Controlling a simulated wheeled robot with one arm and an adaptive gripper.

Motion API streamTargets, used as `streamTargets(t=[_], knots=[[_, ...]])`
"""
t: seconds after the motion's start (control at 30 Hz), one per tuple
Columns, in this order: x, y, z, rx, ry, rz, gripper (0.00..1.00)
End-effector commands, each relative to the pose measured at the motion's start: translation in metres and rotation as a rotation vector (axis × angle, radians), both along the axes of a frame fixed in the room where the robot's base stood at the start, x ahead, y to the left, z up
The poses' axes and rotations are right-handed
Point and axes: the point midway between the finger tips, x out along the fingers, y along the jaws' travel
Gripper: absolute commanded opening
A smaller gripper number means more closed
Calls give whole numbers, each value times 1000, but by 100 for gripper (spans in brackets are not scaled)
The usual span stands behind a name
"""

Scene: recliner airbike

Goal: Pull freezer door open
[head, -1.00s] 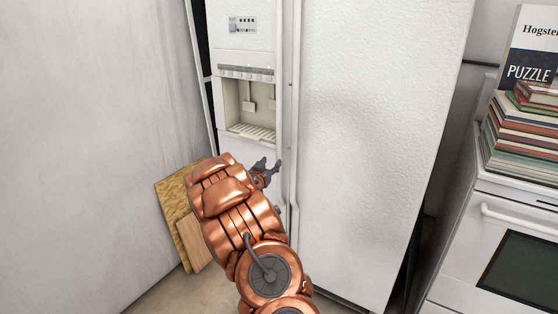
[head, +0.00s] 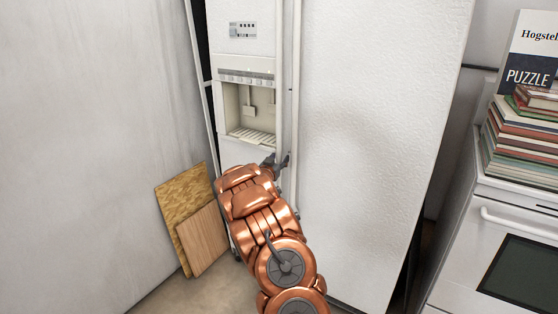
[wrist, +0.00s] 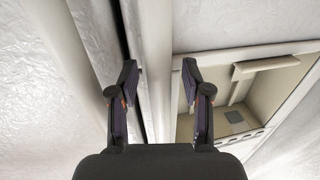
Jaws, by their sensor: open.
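The white freezer door (head: 235,38) is the narrow left door, with a water and ice dispenser (head: 250,108) set into it. It looks shut. Its long vertical handle (head: 279,60) runs along its right edge, beside the right door's handle (head: 295,60). My gripper (head: 280,161) is at the handles, below dispenser height. In the wrist view my gripper (wrist: 158,85) is open, with the freezer handle (wrist: 152,45) between its fingers. The left finger is by the dark gap between the handles. I cannot tell whether either finger touches.
The wide right fridge door (head: 380,120) is shut. Wooden boards (head: 188,215) lean on the left wall (head: 90,130), close to the freezer side. A white stove (head: 500,225) with stacked books (head: 520,140) stands at the right. Little bare floor shows.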

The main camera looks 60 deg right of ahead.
Motion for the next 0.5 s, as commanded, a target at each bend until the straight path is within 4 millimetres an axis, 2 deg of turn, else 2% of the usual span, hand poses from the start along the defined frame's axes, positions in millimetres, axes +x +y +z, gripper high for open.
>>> streamTargets(t=[0.33, 0.5], knots=[[0, -2, 0, 1, 0, 0, 49], [0, -2, -1, 1, 0, 0, 32]])
